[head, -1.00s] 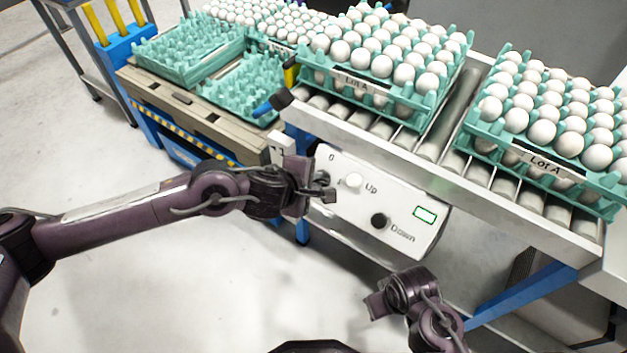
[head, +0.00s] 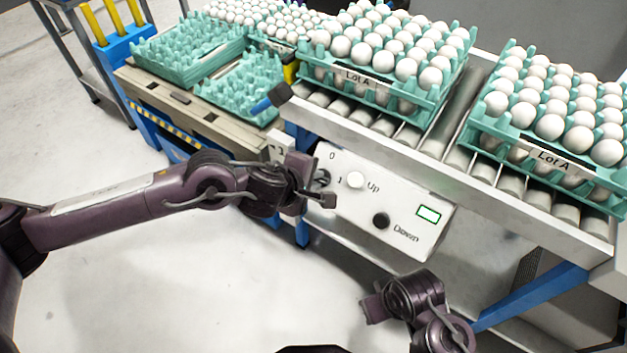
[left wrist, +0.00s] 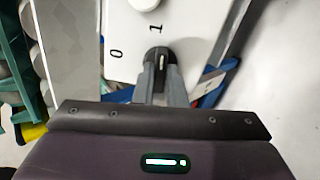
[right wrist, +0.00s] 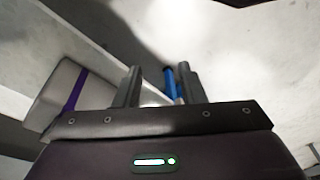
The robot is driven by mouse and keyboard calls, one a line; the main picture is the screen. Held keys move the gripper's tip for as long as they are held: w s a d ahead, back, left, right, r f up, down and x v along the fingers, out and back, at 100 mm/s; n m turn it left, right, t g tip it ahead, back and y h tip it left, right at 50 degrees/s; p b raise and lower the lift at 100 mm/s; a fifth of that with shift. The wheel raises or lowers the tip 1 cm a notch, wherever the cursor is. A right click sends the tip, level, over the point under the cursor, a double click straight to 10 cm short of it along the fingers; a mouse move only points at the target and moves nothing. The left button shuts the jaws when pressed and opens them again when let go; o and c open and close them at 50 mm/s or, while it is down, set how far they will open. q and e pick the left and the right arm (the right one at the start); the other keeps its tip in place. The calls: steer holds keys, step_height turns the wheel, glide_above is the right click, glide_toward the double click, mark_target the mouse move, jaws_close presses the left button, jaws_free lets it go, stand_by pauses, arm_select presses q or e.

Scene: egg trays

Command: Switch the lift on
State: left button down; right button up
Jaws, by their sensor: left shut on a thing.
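The white control panel (head: 338,215) on the front of the roller conveyor carries a dark rotary switch (head: 322,176) marked 0 and 1, a white Up button (head: 355,180), a black Down button (head: 381,221) and a green-framed window (head: 428,214). My left gripper (head: 318,194) is at the switch and partly covers it. In the left wrist view its fingers (left wrist: 163,88) are shut on the switch knob (left wrist: 158,56), whose pale mark points roughly toward the 1. My right gripper (head: 372,308) is low in front of the panel; in the right wrist view its fingers (right wrist: 157,88) are apart and empty.
Teal trays of white eggs (head: 360,82) labelled Lot A stand on the rollers (head: 395,128), with another stack (head: 545,155) at right. Empty teal trays (head: 240,88) lie on the bench at left. The blue conveyor legs (head: 525,297) stand below. The floor in front is clear.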

arm_select(q)
steer(key=shift+f+b, duration=0.1)
steer(key=shift+b, duration=0.2)
steer(key=shift+m+b, duration=0.35)
steer(key=shift+m, duration=0.05)
steer(key=shift+m+b, duration=0.3)
steer(key=shift+b, duration=0.2)
steer(key=c, duration=1.8)
jaws_free()
steer(key=shift+c, duration=0.2)
steer(key=o, duration=0.4)
steer(key=shift+o, duration=0.2)
arm_select(e)
steer(key=a, duration=0.1)
steer(key=w+t, duration=0.1)
steer(key=a+y, duration=0.1)
steer(key=shift+w+a+f+t, duration=0.2)
steer(key=shift+a+f+t, duration=0.05)
steer(key=shift+a+t, duration=0.15)
steer(key=shift+d, duration=0.1)
